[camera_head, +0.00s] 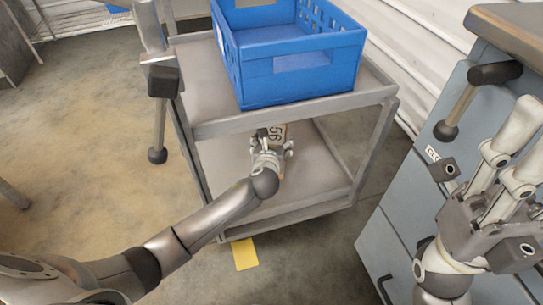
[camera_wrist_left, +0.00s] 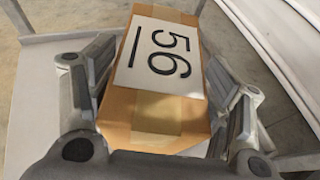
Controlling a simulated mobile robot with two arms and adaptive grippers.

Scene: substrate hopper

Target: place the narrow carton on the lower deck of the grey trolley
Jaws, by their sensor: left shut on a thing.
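The narrow carton (camera_wrist_left: 155,118) is brown with tape and a white label marked 56. It sits between the fingers of my left gripper (camera_wrist_left: 168,92), which is shut on its sides. In the head view the carton (camera_head: 277,131) shows only partly, behind my left gripper (camera_head: 271,147), in the opening between the trolley's decks. The lower deck (camera_head: 318,172) of the grey trolley is bare around it. I cannot tell whether the carton touches the deck. My right gripper (camera_head: 485,205) is at the right, fingers spread, open and empty.
A blue crate (camera_head: 295,70) stands on the trolley's upper deck (camera_head: 200,75), above the left gripper. Trolley posts (camera_head: 370,150) flank the opening. A blue-grey cabinet (camera_head: 390,215) stands at the right. A yellow floor mark (camera_head: 245,253) lies in front of the trolley.

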